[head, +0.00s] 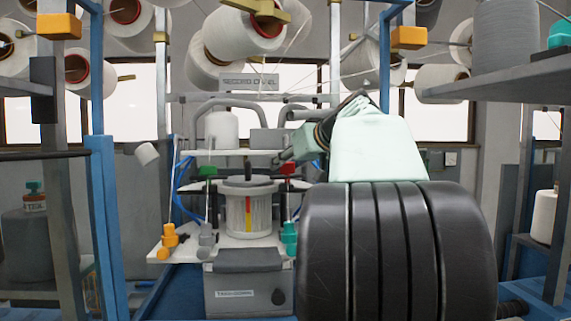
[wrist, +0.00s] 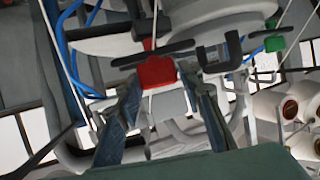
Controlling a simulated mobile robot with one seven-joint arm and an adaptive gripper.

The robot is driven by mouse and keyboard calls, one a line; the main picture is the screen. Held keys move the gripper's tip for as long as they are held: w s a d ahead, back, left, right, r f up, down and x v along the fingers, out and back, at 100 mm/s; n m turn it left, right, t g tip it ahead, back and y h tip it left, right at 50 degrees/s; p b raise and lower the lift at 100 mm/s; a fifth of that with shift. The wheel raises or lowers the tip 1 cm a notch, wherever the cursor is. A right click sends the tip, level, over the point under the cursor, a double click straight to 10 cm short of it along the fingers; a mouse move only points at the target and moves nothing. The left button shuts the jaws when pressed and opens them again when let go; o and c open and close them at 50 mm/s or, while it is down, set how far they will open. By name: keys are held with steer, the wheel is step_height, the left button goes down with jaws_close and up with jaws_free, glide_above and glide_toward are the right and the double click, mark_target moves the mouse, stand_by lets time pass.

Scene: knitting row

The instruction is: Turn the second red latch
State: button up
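A red latch (head: 288,169) with a dark crossbar sits at the right side of the white machine, above a teal fitting. In the wrist view the red latch (wrist: 157,72) lies just beyond and between the fingertips of my gripper (wrist: 166,90). The two fingers are spread, with a clear gap at the right finger; contact at the left finger cannot be made out. In the head view my gripper (head: 284,156) reaches in from the right, just above the red latch, and my arm hides what is behind it. Only one red latch is visible.
A green latch (head: 208,171) stands on the machine's left; it also shows in the wrist view (wrist: 274,42). A white cylinder (head: 248,210) stands between the latches. Blue posts (head: 103,220) and yarn cones (head: 240,35) surround the space. Thin yarns run close by.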

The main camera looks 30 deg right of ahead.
steer(key=c, duration=0.7)
steer(key=shift+a+f+m+h, duration=0.1)
steer(key=shift+m+h, duration=0.5)
steer(key=shift+f+m+g+h+p, duration=0.15)
steer(key=shift+m+g+h+p, duration=0.35)
steer(key=shift+m+h, duration=0.8)
steer(key=shift+m+h+p, duration=0.4)
steer(key=shift+m+h, duration=0.1)
steer(key=shift+h, duration=0.2)
steer(key=o, duration=1.2)
steer(key=shift+r, duration=0.3)
steer(key=shift+r, duration=4.85)
